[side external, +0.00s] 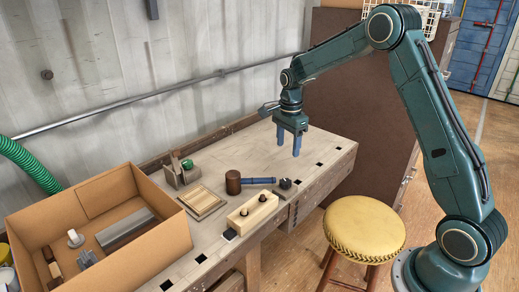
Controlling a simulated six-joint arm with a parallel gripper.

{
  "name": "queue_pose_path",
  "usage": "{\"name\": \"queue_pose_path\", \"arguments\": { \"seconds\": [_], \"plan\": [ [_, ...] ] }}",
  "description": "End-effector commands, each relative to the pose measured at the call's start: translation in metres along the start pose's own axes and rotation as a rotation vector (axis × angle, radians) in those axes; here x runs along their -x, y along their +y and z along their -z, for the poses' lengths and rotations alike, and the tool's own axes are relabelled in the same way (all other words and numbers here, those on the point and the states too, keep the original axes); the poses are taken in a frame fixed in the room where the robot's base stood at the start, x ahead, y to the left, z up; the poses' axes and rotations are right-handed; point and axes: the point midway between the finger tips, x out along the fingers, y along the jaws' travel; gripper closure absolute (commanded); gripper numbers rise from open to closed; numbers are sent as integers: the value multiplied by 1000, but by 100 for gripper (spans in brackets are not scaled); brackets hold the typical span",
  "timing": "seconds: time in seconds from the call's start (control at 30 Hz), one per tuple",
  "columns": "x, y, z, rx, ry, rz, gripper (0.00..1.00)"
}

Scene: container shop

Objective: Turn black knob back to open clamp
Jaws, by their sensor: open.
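My gripper (288,150) hangs above the far right part of the workbench, its two blue fingers pointing down, apart and empty. A small black knob-like part (285,184) sits near the bench's front edge, below and in front of the gripper, apart from it. A pale wooden block (252,215) with two dark round knobs or pegs on top lies to its left, along the front edge. Which of these dark parts works the clamp, and whether any clamp is open or shut, I cannot tell.
A mallet (233,182) with a blue handle lies behind the block. A slatted wooden piece (201,202) and a grey device with a green top (182,173) are further left. An open cardboard box (166,205) fills the left end. A yellow stool (364,228) stands in front.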

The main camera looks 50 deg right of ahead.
Motion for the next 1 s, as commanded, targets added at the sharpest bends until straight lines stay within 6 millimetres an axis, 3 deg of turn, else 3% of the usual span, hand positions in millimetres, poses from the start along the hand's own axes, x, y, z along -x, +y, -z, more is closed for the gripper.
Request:
{"name": "queue_pose_path", "arguments": {
  "seconds": [0.27,0.8,1.0],
  "plan": [
    [-24,1,0,2,0,-4,41],
    [-105,1,0,2,1,-4,41],
    [-125,1,0,3,1,-2,41]
  ]
}}
